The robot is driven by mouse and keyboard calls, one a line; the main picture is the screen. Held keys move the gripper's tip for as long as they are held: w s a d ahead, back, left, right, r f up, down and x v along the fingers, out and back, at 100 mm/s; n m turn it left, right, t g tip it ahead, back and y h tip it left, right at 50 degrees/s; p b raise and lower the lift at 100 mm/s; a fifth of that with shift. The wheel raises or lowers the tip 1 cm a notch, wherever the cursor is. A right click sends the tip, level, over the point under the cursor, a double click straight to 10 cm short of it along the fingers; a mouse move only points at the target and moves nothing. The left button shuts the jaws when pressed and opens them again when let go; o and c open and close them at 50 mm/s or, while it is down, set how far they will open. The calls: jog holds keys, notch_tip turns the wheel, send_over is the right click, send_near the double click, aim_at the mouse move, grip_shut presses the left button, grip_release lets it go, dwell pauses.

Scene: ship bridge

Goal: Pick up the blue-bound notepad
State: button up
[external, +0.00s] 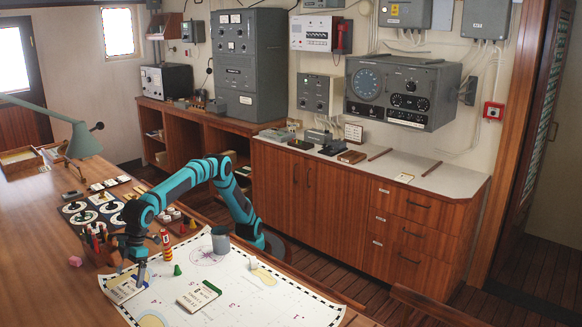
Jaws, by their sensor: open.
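A white notepad with a dark, apparently blue binding (121,291) lies on the chart at its near left corner. My gripper (141,286) points down at the notepad's right side, with its jaws open. My gripper hides part of the notepad, and I cannot tell whether they touch. A second notepad with a green binding (198,296) lies to the right on the chart.
The chart (240,300) covers the table's near part. On it stand a grey-blue mug (220,240), a green cone (177,270) and a red-yellow striped piece (166,243). A pen holder (97,243) and pink cube (75,261) are left. A green lamp (82,140) stands behind.

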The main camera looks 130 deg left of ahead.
aim_at(128, 288)
jog(key=x, duration=0.3)
jog(key=shift+f, duration=0.2)
jog(key=c, duration=1)
jog(key=shift+c, duration=0.2)
jog(key=shift+r, duration=0.15)
